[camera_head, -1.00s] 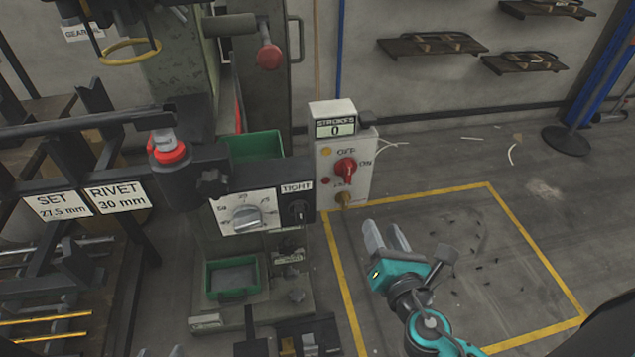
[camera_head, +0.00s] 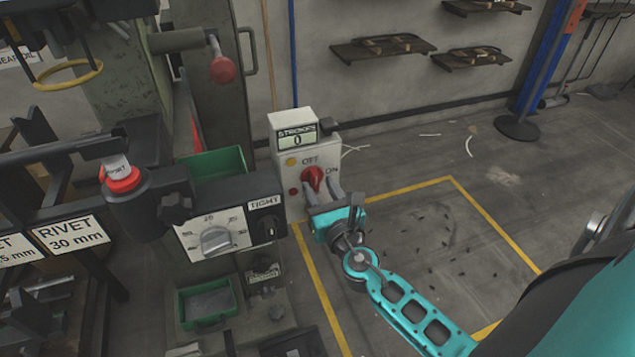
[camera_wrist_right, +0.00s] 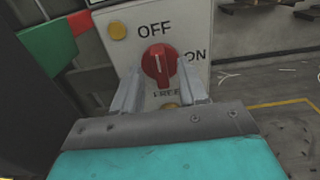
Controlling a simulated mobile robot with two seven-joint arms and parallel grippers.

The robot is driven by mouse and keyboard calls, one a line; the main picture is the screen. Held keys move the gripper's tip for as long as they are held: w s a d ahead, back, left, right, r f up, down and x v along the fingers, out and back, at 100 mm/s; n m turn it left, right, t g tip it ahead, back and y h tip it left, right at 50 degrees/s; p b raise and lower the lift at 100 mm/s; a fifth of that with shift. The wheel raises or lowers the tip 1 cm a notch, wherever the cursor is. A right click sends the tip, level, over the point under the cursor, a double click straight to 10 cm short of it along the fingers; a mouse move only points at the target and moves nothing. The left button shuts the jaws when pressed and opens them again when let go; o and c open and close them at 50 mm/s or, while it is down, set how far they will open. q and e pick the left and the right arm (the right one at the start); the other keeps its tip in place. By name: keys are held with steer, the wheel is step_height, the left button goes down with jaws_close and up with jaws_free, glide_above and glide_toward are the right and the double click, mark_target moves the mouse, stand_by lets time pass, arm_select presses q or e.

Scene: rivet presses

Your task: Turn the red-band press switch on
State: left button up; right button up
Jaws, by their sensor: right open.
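The red rotary switch (camera_head: 313,179) is on the white control box (camera_head: 322,150) under the strokes counter (camera_head: 297,139), which reads 0. It also shows in the right wrist view (camera_wrist_right: 160,64), its white mark near vertical, toward OFF; ON is to its right. My right gripper (camera_head: 322,190) is open, its fingers at the box front just below the knob. In the right wrist view the fingertips (camera_wrist_right: 160,78) lie on either side of the knob's lower part; contact cannot be told. The red-banded part (camera_head: 121,180) is on the press at the left. My left gripper is not in view.
A dial panel (camera_head: 216,239) marked TIGHT is left of the box. Green bins (camera_head: 207,303) sit on the press. Shelves (camera_head: 384,48) hang on the back wall.

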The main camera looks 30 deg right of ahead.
steer(key=shift+x, duration=1)
jaws_close()
